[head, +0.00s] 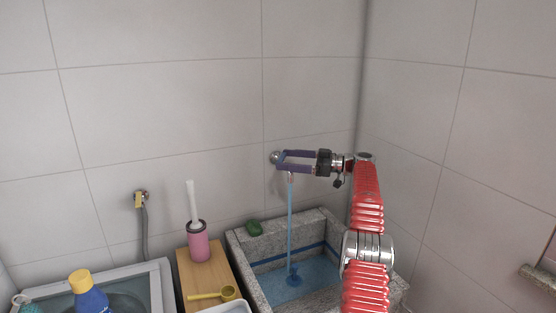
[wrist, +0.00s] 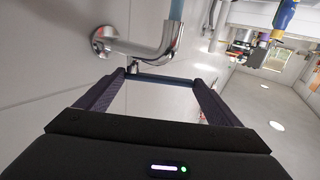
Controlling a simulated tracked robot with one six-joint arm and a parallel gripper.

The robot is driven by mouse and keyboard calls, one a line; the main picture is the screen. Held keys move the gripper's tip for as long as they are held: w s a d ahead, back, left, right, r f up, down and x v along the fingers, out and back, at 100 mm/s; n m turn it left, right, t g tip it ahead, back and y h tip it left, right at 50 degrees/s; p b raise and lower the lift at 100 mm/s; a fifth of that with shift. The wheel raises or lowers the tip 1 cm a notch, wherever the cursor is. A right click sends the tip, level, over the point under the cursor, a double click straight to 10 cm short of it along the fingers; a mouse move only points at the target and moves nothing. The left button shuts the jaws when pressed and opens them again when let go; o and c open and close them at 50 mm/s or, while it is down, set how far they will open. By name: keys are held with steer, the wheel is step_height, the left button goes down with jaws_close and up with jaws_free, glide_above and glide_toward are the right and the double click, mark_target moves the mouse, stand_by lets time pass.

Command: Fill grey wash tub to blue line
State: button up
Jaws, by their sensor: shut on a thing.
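The grey speckled stone wash tub (head: 243,246) stands in the corner, with a blue line (head: 268,260) around its inner wall. Water (head: 310,275) lies in it, its surface a little below the line at the back wall. A stream (head: 290,225) falls from the chrome wall tap (head: 275,157) into the tub. My gripper (head: 282,161) is at the tap, shut on a bar-like tap handle (wrist: 160,79) that spans between its fingers in the wrist view. The chrome tap pipe (wrist: 140,48) and the stream's start also show there. My arm hides the tub's right side.
Left of the tub, a wooden stand (head: 190,275) holds a pink brush holder (head: 199,245) and a yellow scoop (head: 213,294). A green sponge-like item (head: 254,228) lies on the tub's rim. A second basin (head: 158,270) with a blue bottle (head: 90,300) is at far left.

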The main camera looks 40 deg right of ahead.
steer(key=shift+s+d+r, duration=0.15)
steer(key=shift+s+d, duration=0.1)
steer(key=shift+d, duration=0.2)
steer(key=shift+a+y, duration=0.2)
steer(key=shift+y, duration=0.1)
steer(key=o, duration=1.4)
steer(key=shift+w+a, duration=0.1)
steer(key=shift+c, duration=0.2)
steer(key=shift+c, duration=0.3)
